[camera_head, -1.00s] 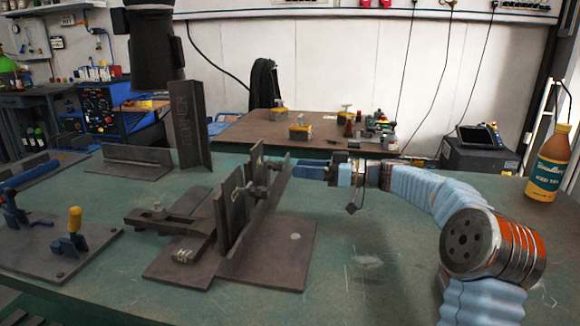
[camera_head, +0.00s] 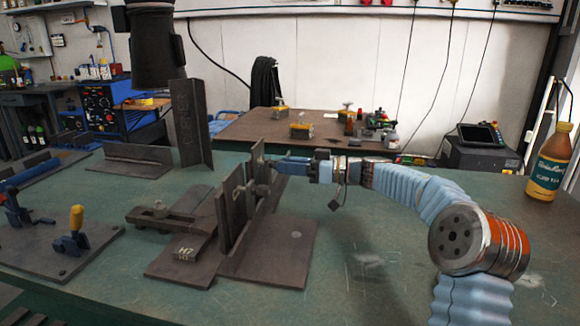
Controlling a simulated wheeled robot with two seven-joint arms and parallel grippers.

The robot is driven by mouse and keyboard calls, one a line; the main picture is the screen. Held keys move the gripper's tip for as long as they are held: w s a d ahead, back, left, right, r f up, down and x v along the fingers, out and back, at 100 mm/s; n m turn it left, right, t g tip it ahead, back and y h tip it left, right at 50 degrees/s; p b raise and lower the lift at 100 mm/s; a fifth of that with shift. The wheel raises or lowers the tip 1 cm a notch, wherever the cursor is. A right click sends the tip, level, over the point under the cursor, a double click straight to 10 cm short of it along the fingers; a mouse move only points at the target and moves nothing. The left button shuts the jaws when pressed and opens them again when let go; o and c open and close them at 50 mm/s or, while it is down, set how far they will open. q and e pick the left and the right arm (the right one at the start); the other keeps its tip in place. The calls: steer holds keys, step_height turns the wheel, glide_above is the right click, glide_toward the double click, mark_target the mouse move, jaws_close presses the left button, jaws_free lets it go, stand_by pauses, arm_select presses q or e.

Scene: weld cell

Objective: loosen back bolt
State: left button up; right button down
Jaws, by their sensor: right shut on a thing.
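The welding fixture stands mid-table: a dark base plate (camera_head: 285,255) carries upright plates (camera_head: 233,212) with clamping hardware between them. My right gripper (camera_head: 277,164) reaches in from the right at the fixture's back end. Its narrow fingers are shut on the back bolt, beside the rear upright plate (camera_head: 257,165). The bolt is too small and too covered by the fingers to make out. A flat clamp bar (camera_head: 165,220) lies on the fixture's left side. My left gripper is not in view.
A tall angle piece (camera_head: 190,125) and a low angle piece (camera_head: 135,160) stand behind the fixture. A yellow-handled toggle clamp (camera_head: 76,230) is at the left. A bottle (camera_head: 548,165) stands at the right edge. The green table (camera_head: 380,260) is clear right of the fixture.

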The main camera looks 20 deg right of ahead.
steer(key=shift+n, duration=3.3)
steer(key=c, duration=0.9)
jaws_free()
steer(key=shift+o, duration=0.2)
steer(key=b+v, duration=0.1)
steer(key=v, duration=1.3)
